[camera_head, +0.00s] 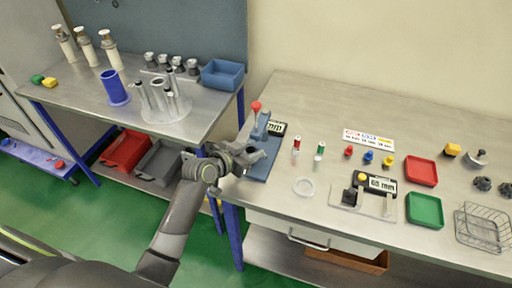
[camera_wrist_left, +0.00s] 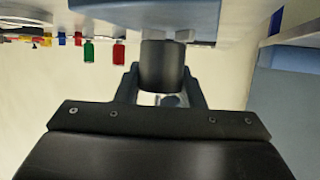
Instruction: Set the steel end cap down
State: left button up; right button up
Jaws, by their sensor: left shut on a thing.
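The steel end cap (camera_wrist_left: 162,65) shows in the left wrist view as a short dark grey cylinder between the two fingers of my left gripper (camera_wrist_left: 160,85). The gripper is shut on it. In the head view my left gripper (camera_head: 252,157) is at the left edge of the right bench, beside the blue fixture (camera_head: 262,163) with a red knob. There the cap is hidden or too small to make out. The wrist view seems upside down, with a blue block (camera_wrist_left: 150,12) close to the cap; I cannot tell whether they touch. My right gripper is not in view.
The left bench holds a blue cup (camera_head: 115,88) and a blue bin (camera_head: 222,75).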

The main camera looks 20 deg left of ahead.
aim_at(253, 151)
pick_arm(q)
jog(key=w, duration=0.1)
jog(key=w+d, duration=0.1)
jog(key=shift+w+d+p, duration=0.15)
jog(key=shift+w+p, duration=0.15)
jog(key=shift+f, duration=0.55)
grip_shut()
jog(key=shift+s+f, duration=0.25)
jog(key=shift+s, duration=0.05)
jog(key=o, duration=1.2)
grip_release()
jog(key=shift+w, duration=0.15)
jog(key=b+v, duration=0.1)
jog(key=v, duration=0.9)
jog(key=shift+a+r, duration=0.1)
jog(key=shift+a, duration=0.15)
jog(key=shift+v, duration=0.95)
